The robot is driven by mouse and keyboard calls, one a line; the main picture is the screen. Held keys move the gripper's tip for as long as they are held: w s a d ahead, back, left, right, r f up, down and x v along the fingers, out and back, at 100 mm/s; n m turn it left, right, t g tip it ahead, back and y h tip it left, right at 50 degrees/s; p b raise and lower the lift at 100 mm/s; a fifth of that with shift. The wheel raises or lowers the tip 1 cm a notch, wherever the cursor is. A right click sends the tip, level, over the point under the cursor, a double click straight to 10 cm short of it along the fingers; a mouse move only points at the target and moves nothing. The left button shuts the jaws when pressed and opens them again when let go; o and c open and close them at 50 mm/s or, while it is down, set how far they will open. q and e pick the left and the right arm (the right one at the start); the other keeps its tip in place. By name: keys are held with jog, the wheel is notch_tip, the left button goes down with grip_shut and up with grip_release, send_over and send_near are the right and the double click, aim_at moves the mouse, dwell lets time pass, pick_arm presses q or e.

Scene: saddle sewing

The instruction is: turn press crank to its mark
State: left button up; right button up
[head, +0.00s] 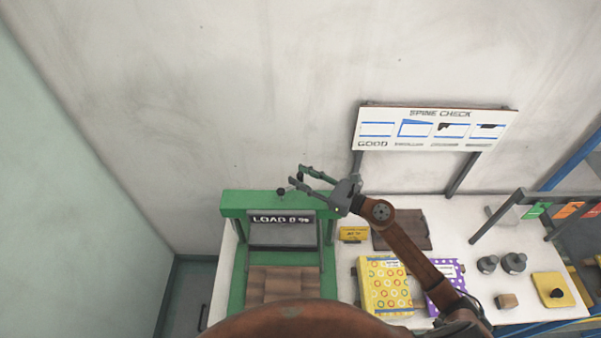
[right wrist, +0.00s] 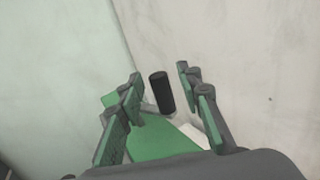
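The green press (head: 229,204) stands at the left end of the white table, with a display reading about "LOAD 0 %" on its front. A small dark crank knob (head: 281,191) shows at its top. My right gripper (head: 297,177) is open above the press's top beam, its fingers pointing left toward the knob. In the right wrist view, the black crank handle (right wrist: 162,92) stands between the two spread fingers, with clear space on both sides. The crank's arm and mark cannot be made out. My left gripper is not in view.
Brown layered material (head: 285,282) lies in the press. To the right are a yellow patterned book (head: 384,286), a purple book (head: 445,272), dark weights (head: 513,263) and a yellow block with a black knob (head: 553,290). A "SPINE CHECK" board (head: 436,128) stands behind.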

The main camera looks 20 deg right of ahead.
jog(key=shift+w+a, duration=0.25)
jog(key=shift+a, duration=0.05)
jog(key=shift+c, duration=0.3)
grip_shut()
dwell(0.3)
